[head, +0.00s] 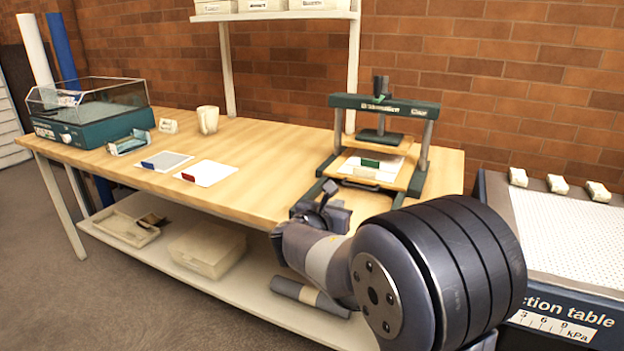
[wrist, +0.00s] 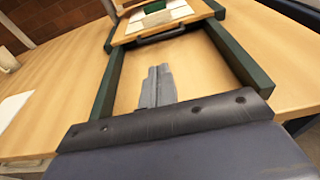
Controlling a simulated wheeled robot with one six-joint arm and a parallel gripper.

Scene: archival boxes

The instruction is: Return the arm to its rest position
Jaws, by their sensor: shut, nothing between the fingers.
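My arm reaches from the lower right of the head view toward the front edge of the wooden table (head: 260,142). In the wrist view my gripper (wrist: 157,72) is shut, its two grey fingers side by side with nothing between them. It points at the green-framed press (head: 383,103), over the bare wood between the frame's base rails.
On the table are a clear-lidded teal device (head: 90,125), a mug (head: 208,119) and two flat sheets. A lower shelf (head: 185,255) holds a tray and a box. A suction table (head: 575,240) stands at the right. A brick wall is behind.

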